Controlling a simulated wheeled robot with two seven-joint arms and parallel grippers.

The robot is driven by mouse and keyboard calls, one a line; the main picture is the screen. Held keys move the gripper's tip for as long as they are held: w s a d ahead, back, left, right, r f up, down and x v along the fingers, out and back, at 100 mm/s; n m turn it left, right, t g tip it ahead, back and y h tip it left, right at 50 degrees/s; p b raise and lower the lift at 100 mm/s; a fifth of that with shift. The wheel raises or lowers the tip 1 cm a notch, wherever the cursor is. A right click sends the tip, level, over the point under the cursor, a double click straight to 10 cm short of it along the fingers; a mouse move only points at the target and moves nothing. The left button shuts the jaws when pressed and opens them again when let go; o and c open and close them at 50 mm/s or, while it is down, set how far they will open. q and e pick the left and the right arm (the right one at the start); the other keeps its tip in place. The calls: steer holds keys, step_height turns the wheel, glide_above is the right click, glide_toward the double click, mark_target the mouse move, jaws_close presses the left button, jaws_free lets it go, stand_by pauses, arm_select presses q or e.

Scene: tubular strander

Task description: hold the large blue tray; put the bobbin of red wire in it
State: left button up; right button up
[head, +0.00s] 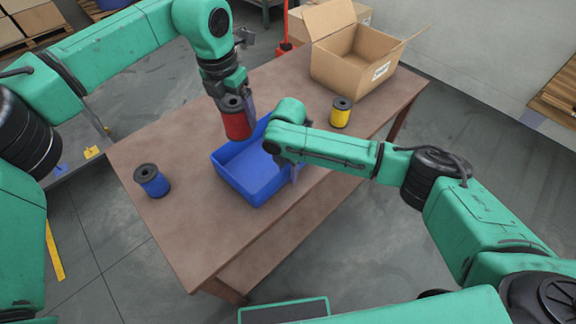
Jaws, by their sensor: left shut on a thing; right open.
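The large blue tray (228,178) sits on the brown table and looks empty where its inside shows. My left gripper (237,106) is shut on the bobbin of red wire (237,126), which has a dark top flange. It holds the bobbin at the tray's far left side; whether the bobbin touches the tray cannot be told. My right gripper (294,172) is open at the tray's right side, mostly hidden behind its own wrist. That wrist also hides the tray's right part, so contact with the rim is unclear.
A blue bobbin (152,181) stands at the table's left. A yellow bobbin (340,113) stands to the tray's right, near an open cardboard box (350,75). The brown table (185,235) is bare at its front left.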

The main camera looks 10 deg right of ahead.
jaws_close()
stand_by(1.0)
stand_by(0.4)
arm_select(q)
glide_above(252, 172)
step_height(252, 172, down, 10)
steer(key=shift+s+a+r, duration=0.15)
steer(key=shift+s+r, duration=0.1)
steer(key=shift+s, duration=0.05)
stand_by(0.6)
stand_by(1.2)
steer(key=shift+f, duration=4.65)
steer(key=o, duration=1.6)
steer(key=shift+c, duration=0.2)
step_height(252, 172, up, 12)
steer(key=s, duration=0.1)
steer(key=shift+a, duration=0.45)
arm_select(e)
steer(key=shift+r, duration=0.1)
